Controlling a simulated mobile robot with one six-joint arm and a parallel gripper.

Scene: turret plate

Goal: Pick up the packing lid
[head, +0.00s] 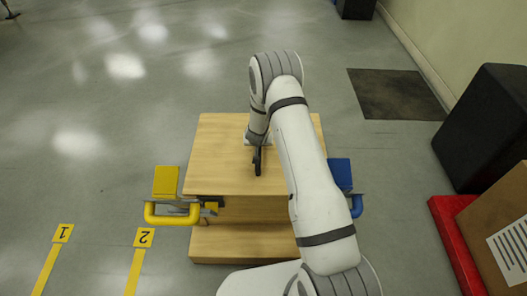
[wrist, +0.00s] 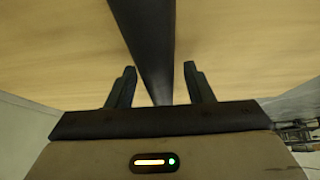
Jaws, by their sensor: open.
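A broad pale wooden top (head: 215,135) lies below my arm in the head view. It also fills much of the wrist view (wrist: 60,50). No part of it is clearly marked as the packing lid, so I cannot tell whether this top is the lid. A dark straight bar (wrist: 150,45) crosses the wood in the wrist view and runs down between my fingers. My gripper (wrist: 159,68) is open, with one finger on each side of the bar and visible gaps to both. In the head view my gripper (head: 257,160) is small and dark over the wooden top.
A yellow block and handle (head: 172,214) stand at the left of the wooden stand, a blue block (head: 341,173) at its right. A lower wooden step (head: 240,243) is in front. A black box (head: 490,125) and a cardboard box (head: 500,230) are at far right. The left floor is open.

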